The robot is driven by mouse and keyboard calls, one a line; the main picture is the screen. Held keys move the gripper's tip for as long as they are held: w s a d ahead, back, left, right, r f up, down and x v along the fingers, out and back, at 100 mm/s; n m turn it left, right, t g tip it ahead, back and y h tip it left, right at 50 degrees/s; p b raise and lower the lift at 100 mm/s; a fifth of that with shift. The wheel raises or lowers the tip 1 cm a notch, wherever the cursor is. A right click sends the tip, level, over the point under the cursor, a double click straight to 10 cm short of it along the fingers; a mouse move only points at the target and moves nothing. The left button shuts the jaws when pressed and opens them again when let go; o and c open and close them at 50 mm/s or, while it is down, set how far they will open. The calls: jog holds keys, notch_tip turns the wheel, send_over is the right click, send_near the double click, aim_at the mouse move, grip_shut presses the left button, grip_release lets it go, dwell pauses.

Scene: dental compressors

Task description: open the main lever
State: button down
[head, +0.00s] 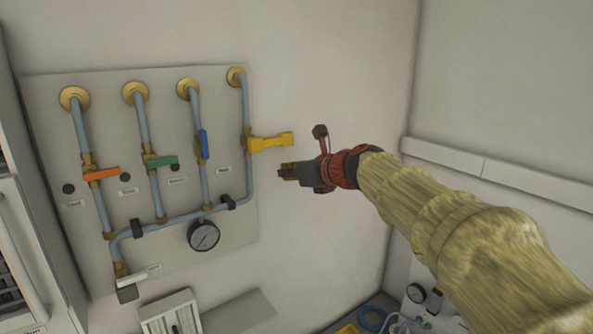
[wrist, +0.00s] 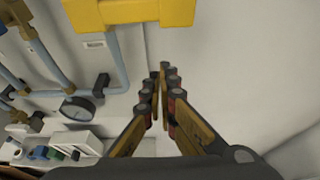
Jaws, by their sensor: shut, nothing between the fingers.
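A yellow lever (head: 270,143) sits on the rightmost pipe of the wall panel and sticks out to the right, across the upright pipe. It fills the top of the wrist view (wrist: 130,12), close to the camera. The other levers are orange (head: 102,174), green (head: 162,161), blue (head: 204,145) and white (head: 131,278). The labels are too small to read, so I cannot tell which is marked main. My gripper (head: 284,172) is shut and empty, just below the yellow lever's free end in the head view. Its fingertips (wrist: 161,74) meet, apart from the lever.
The panel (head: 235,215) carries blue-grey pipes (head: 180,217) and a round gauge (head: 203,235) at its lower middle. A white box (head: 170,312) is below it. Bare wall (head: 340,85) lies right of the panel. Equipment with another gauge (head: 415,293) stands at the lower right.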

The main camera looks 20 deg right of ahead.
aim_at(271, 142)
jog(key=r, duration=0.2)
jog(key=r+p, duration=0.1)
jog(key=r, duration=0.1)
jog(key=shift+s+d, duration=0.1)
jog(key=shift+s, duration=0.15)
jog(key=shift+d, duration=0.15)
